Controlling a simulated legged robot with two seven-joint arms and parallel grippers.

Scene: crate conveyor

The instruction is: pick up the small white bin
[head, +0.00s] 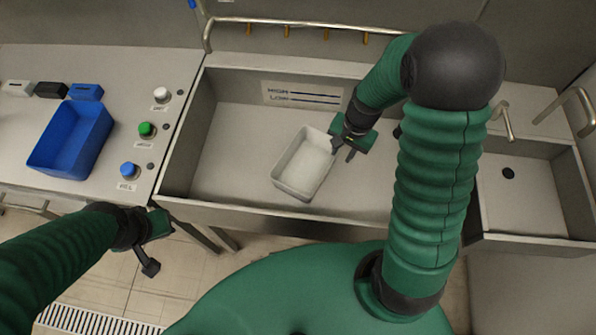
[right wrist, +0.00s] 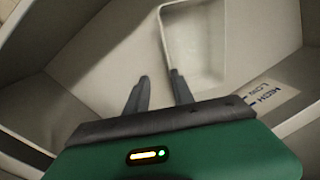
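The small white bin (head: 303,165) sits upright and empty, slightly turned, on the floor of the grey sink-like trough (head: 235,150). My right gripper (head: 343,150) is at the bin's right side, close to its upper right rim. Its two fingers are apart with nothing visibly clamped. In the right wrist view the bin (right wrist: 195,45) lies just beyond the fingertips (right wrist: 160,82), with a rim corner near the right finger; I cannot tell whether they touch. My left gripper (head: 152,250) hangs in front of the left counter, away from the bin; its opening is unclear.
A blue bin (head: 75,140) stands on the left counter, beside white, green and blue buttons (head: 147,129). A metal rail (head: 300,23) runs behind the trough. A second basin (head: 530,195) is at the right. The trough floor left of the white bin is clear.

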